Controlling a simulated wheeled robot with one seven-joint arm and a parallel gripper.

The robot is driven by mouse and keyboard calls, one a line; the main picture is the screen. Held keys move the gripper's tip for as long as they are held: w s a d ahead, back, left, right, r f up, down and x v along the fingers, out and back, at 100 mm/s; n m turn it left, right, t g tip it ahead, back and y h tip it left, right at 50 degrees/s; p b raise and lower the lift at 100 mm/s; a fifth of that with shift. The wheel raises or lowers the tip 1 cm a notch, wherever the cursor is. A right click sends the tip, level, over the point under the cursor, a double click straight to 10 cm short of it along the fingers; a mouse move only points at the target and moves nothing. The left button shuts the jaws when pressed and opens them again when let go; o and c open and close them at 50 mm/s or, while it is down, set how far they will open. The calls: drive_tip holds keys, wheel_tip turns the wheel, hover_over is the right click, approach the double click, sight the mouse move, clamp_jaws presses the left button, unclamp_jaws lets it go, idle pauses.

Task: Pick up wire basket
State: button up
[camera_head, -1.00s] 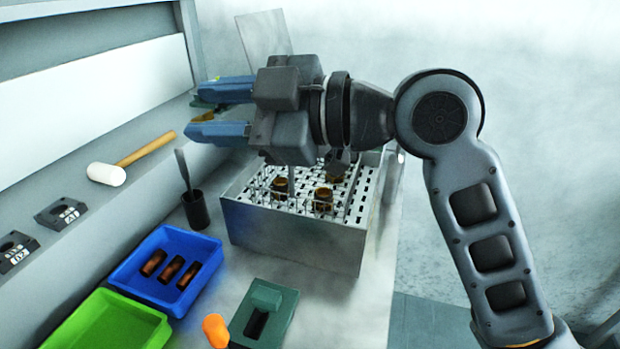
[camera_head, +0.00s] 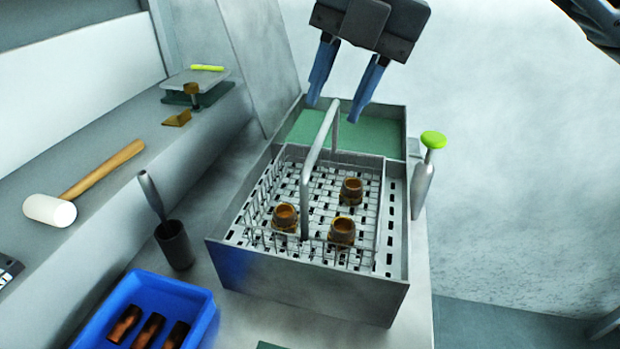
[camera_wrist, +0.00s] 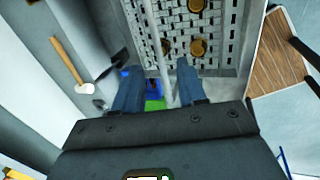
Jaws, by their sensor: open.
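The wire basket (camera_head: 257,205) sits in the front part of a grey metal box (camera_head: 300,285). It has thin wire sides and holds three brown ring-shaped parts (camera_head: 341,231). Its tall grey handle (camera_head: 312,160) arches over it from front to back.
A bottle with a green top (camera_head: 424,175) stands right of the box. A black cup with a brush (camera_head: 174,245) and a blue tray with copper parts (camera_head: 205,310) are to the left. A mallet (camera_head: 95,185) and a scale (camera_head: 196,85) lie on the ledge. A green-floored compartment (camera_head: 350,133) is behind the basket.

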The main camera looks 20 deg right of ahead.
sight(325, 127)
drive_tip(key=shift+w+f, duration=0.1)
drive_tip(key=shift+f, duration=0.2)
drive_tip(key=shift+p+x, duration=0.4)
drive_tip(key=shift+x, duration=3.1)
drive_tip(key=shift+c, duration=0.5)
clamp_jaws()
